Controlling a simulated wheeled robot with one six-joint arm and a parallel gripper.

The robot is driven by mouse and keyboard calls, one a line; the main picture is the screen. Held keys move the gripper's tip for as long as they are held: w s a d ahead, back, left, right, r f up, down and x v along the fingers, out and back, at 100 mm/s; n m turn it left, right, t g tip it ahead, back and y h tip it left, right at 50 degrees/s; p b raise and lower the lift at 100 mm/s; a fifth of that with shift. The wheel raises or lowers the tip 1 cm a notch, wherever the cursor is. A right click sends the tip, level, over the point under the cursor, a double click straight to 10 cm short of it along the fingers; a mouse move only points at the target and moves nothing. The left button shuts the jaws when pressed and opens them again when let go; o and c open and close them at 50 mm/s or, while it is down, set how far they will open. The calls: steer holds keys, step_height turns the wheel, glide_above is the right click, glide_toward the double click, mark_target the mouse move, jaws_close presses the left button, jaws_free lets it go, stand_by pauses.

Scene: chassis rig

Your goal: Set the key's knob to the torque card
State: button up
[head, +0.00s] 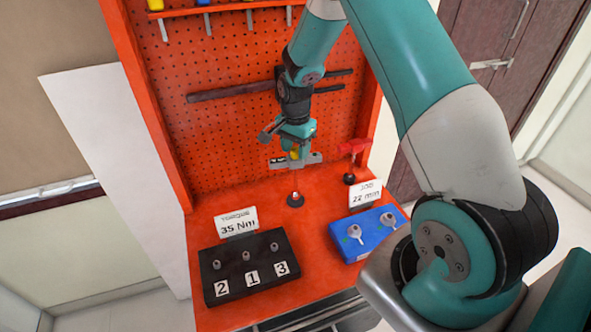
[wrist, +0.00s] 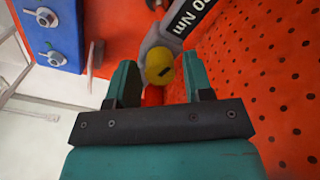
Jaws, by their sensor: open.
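The key is a grey tool (head: 312,158) with a yellow knob (head: 294,154), upright in front of the pegboard. In the wrist view its grey body (wrist: 157,38) carries a dark label ending in "0 Nm", whose first part is cut off. The knob (wrist: 160,68) has a short black mark on its face. My gripper (wrist: 160,75) is open, its fingers on either side of the knob with gaps showing; in the head view it is above the key (head: 295,145). The torque card (head: 238,222) reads 35 Nm and stands behind the black block.
The black block (head: 250,287) holds studs marked 2, 1, 3. The blue block (head: 345,247) has two fittings on top; behind it a job card (head: 366,193) reads 22 mm. A red fixture (head: 353,147) stands right of the key. The orange pegboard (head: 215,135) rises close behind.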

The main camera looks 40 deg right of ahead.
steer(key=n, duration=0.5)
steer(key=shift+n, duration=0.3)
steer(key=n, duration=0.5)
steer(key=shift+n, duration=0.3)
steer(key=c, duration=0.6)
